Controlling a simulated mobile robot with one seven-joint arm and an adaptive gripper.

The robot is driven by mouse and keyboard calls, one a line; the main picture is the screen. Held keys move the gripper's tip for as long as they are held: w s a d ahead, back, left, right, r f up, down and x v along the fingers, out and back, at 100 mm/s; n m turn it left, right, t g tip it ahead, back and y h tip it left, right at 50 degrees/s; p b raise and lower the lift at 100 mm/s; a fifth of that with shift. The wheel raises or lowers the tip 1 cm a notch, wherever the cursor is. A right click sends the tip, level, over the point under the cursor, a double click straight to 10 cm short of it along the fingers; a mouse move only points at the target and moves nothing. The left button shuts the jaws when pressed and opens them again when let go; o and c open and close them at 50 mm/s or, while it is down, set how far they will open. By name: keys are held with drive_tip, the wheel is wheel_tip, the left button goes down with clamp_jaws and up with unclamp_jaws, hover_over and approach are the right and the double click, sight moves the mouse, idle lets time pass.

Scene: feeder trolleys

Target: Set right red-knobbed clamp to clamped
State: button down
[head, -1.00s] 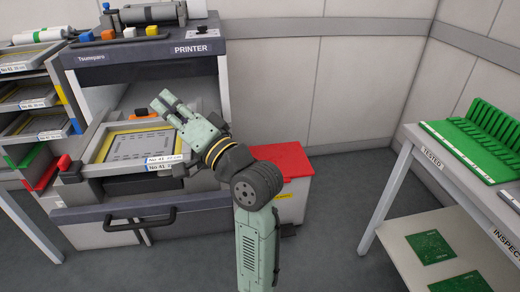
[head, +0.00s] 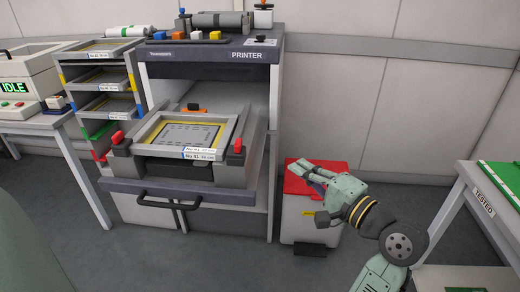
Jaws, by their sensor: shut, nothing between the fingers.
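The right red-knobbed clamp (head: 237,146) sits at the right side of the frame tray at the front of the printer. Its red knob stands up; I cannot tell from here how the clamp is set. A second red-knobbed clamp (head: 117,138) sits at the tray's left side. Between them lies a grey frame (head: 222,134) with a yellow-edged stencil and a "No 41" label. My gripper (head: 296,170) is shut and empty, to the right of the right clamp and apart from it, in front of the red-lidded bin.
The printer (head: 205,57) has a front handle (head: 168,204) below the tray. The red-lidded bin (head: 298,222) stands right of it. A shelf of frames (head: 108,80) and an IDLE machine (head: 22,84) are on the left. A TESTED table (head: 484,202) is at the right.

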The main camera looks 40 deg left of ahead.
sight(241, 147)
drive_tip(key=s+p+x, duration=0.2)
drive_tip(key=p+x, duration=0.1)
drive_tip(key=x, duration=0.9)
drive_tip(key=shift+s+a, duration=0.25)
drive_tip(key=shift+a, duration=0.45)
drive_tip(key=s+a, duration=0.1)
drive_tip(key=s+a+p, duration=0.1)
drive_tip(key=a, duration=0.1)
drive_tip(key=shift+w, duration=0.1)
